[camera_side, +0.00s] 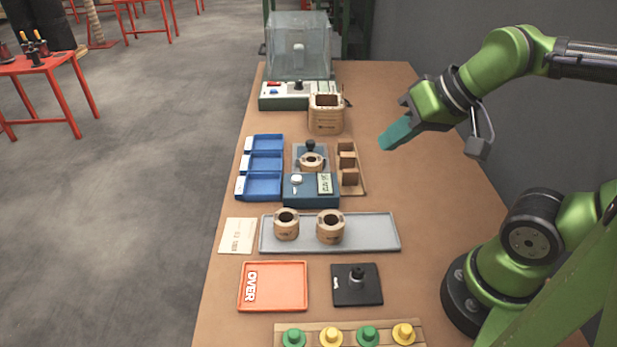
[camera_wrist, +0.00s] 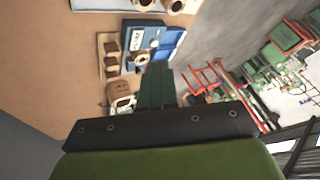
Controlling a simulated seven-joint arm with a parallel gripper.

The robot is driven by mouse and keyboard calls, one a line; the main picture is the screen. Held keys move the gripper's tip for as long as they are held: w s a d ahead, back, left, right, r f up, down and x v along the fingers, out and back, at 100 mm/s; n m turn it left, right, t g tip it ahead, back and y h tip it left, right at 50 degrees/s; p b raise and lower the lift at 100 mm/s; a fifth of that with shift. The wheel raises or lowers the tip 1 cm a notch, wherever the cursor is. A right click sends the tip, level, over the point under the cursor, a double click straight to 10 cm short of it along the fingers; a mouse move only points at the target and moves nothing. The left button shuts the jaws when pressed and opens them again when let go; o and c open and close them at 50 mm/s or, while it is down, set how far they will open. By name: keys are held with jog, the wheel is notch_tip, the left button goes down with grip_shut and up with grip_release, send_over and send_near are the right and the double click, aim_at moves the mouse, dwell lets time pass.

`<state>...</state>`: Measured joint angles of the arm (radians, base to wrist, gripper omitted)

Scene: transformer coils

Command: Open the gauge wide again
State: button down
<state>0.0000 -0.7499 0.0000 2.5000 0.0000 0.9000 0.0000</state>
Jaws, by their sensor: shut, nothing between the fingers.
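The gauge is a blue box (camera_side: 311,190) with a small display and a pale lever or knob on top, in the middle of the bench. Behind it on a grey-blue plate sits a tan ring coil (camera_side: 312,161), with a black knob (camera_side: 310,145) just beyond. I cannot tell how far the gauge's jaws are apart. The gauge also shows near the top of the wrist view (camera_wrist: 136,40). My gripper (camera_side: 385,145), with teal fingers, is shut and empty. It hangs above the bench to the right of the gauge, apart from it; its fingers show in the wrist view (camera_wrist: 157,78).
Blue bins (camera_side: 259,187) stand left of the gauge, a wooden slotted rack (camera_side: 349,181) right. A grey tray (camera_side: 370,233) with two coils lies in front. A larger coil block (camera_side: 326,122) and a clear-covered tester (camera_side: 298,95) stand behind. The bench's right side is clear.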

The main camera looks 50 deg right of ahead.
jog(key=c, duration=1.8)
grip_release()
jog(key=shift+c, duration=0.2)
jog(key=shift+o, duration=1.2)
jog(key=shift+f, duration=0.15)
jog(key=o, duration=0.7)
jog(key=shift+m+g, duration=0.3)
jog(key=shift+g, duration=0.5)
jog(key=w, duration=0.1)
jog(key=w+d, duration=0.1)
jog(key=w, duration=0.2)
jog(key=shift+w+d+f, duration=0.15)
jog(key=shift+f, duration=0.25)
jog(key=n+g+h, duration=0.2)
jog(key=n+g, duration=0.3)
jog(key=g, duration=0.1)
send_over(311, 141)
jog(key=shift+f, duration=1.15)
notch_tip(311, 141, down, 16)
grip_shut()
